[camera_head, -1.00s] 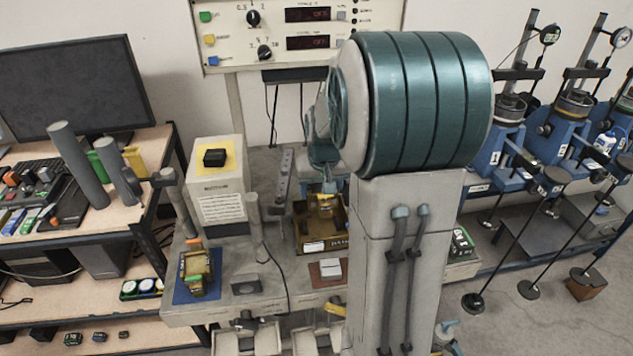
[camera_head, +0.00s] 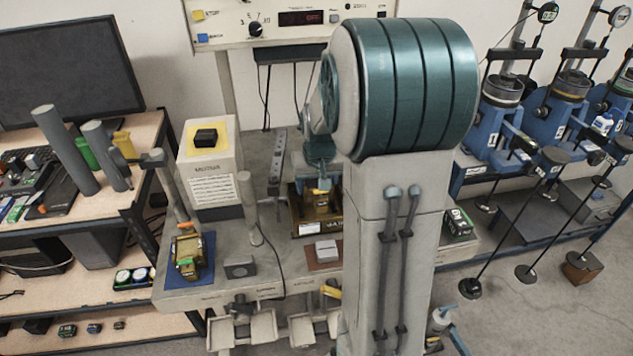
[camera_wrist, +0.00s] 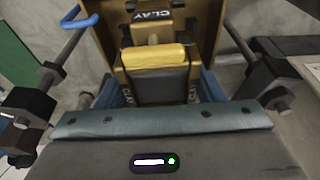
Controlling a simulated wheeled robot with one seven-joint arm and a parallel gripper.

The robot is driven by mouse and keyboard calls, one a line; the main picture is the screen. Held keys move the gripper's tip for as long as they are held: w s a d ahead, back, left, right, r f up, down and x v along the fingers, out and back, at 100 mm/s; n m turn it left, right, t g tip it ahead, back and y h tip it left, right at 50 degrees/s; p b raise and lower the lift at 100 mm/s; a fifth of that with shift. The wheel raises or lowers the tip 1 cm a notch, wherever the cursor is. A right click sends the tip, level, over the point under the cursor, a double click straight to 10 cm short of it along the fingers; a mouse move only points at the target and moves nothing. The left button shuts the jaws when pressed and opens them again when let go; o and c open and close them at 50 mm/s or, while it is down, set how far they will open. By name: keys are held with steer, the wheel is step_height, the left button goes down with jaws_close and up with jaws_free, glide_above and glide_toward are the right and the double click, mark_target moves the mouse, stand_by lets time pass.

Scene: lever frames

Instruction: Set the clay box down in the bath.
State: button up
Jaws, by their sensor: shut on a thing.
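The clay box, brass-coloured with a dark front, a yellow bar and CLAY lettering, shows in the wrist view (camera_wrist: 127,77) and small in the head view (camera_head: 321,203). My gripper (camera_wrist: 158,88) is shut on it, with a blue finger on each side; in the head view my gripper (camera_head: 320,184) comes down from above. The bath is the open brown tray in the head view (camera_head: 296,212), with its walls around the box in the wrist view (camera_wrist: 103,38). Whether the box touches the bath floor is hidden.
A similar brass box (camera_head: 187,250) stands on a blue mat (camera_head: 205,268) at the bench's left. A small grey block (camera_head: 326,250) lies on a brown mat before the bath. A white box with a black button (camera_head: 208,165) and a post (camera_head: 250,210) stand left of the bath.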

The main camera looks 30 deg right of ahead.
steer(key=shift+s+b+x, duration=0.25)
steer(key=shift+b+x, duration=0.7)
steer(key=shift+x, duration=0.15)
steer(key=shift+s+b+x, duration=0.25)
steer(key=shift+b+x, duration=0.65)
steer(key=shift+x, duration=0.25)
steer(key=shift+s+a+f, duration=0.1)
steer(key=shift+a+f, duration=0.1)
steer(key=shift+s+f, duration=0.1)
steer(key=shift+f, duration=0.05)
